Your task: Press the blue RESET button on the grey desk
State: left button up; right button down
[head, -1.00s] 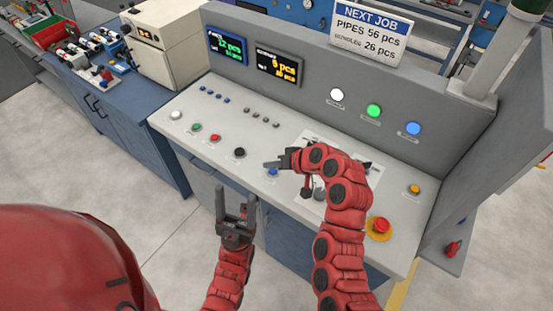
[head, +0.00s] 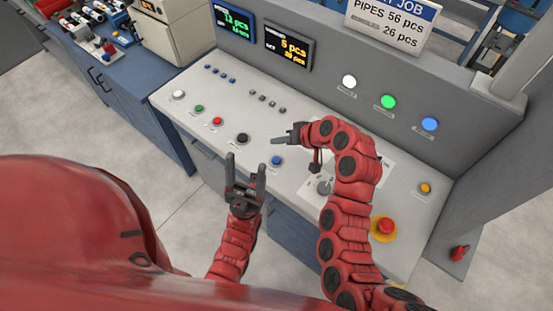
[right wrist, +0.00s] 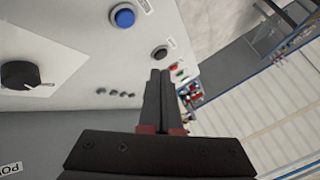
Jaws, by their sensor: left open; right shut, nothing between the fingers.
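The blue button (head: 277,160) sits near the front edge of the grey desk (head: 190,118). It also shows at the top of the right wrist view (right wrist: 124,17), with a label beside it that I cannot read. My right gripper (head: 277,139) is shut and empty, pointing left in the head view. It appears above the desk, a little beyond the button and apart from it. My left gripper (head: 245,168) is open and empty, fingers up, in front of the desk's front edge and left of the button.
A black button (head: 242,138) stands left of the blue one. Red (head: 217,121), green (head: 199,108) and white (head: 178,94) buttons continue the row. A red mushroom button (head: 385,227) is at the right. A black knob (right wrist: 22,75) shows in the right wrist view. The upright back panel (head: 330,75) bounds the desk.

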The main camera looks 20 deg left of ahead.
aim_at(279, 162)
notch_tip(279, 162, down, 7)
jog(key=b, duration=0.2)
jog(key=shift+b, duration=0.35)
jog(key=shift+f, duration=0.4)
jog(key=shift+s+b, duration=0.1)
jog(key=shift+b, duration=0.2)
dwell(1.1)
jog(key=shift+f+b, duration=0.35)
jog(key=shift+b, duration=0.1)
jog(key=shift+f+b, duration=0.45)
dwell(0.5)
jog(key=shift+r, duration=0.85)
